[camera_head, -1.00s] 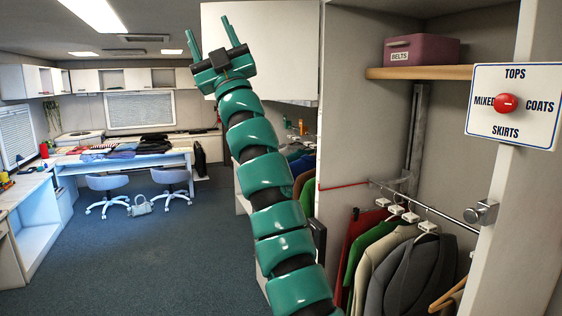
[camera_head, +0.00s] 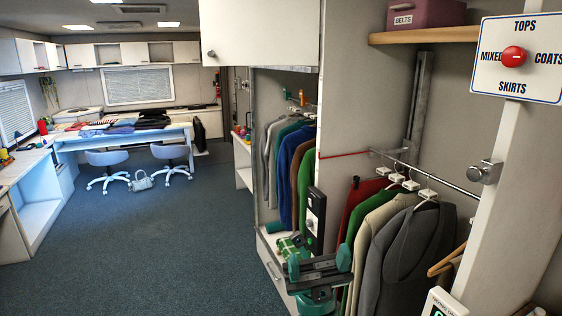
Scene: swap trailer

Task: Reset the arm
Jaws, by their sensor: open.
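My gripper (camera_head: 318,270) is low at the bottom middle of the head view, in front of the wardrobe's lower part. Its dark bars and teal end pieces lie roughly level across the picture. It is open, and I see nothing held in it. Only a short teal piece of my arm shows below it, at the bottom edge. The rest of my arm is out of view.
Hanging coats (camera_head: 408,260) and a metal rail (camera_head: 440,180) are close on the right. A sign with a red knob (camera_head: 514,57) is at upper right. A white cabinet door (camera_head: 258,36) stands above. The carpet (camera_head: 180,245) on the left is clear.

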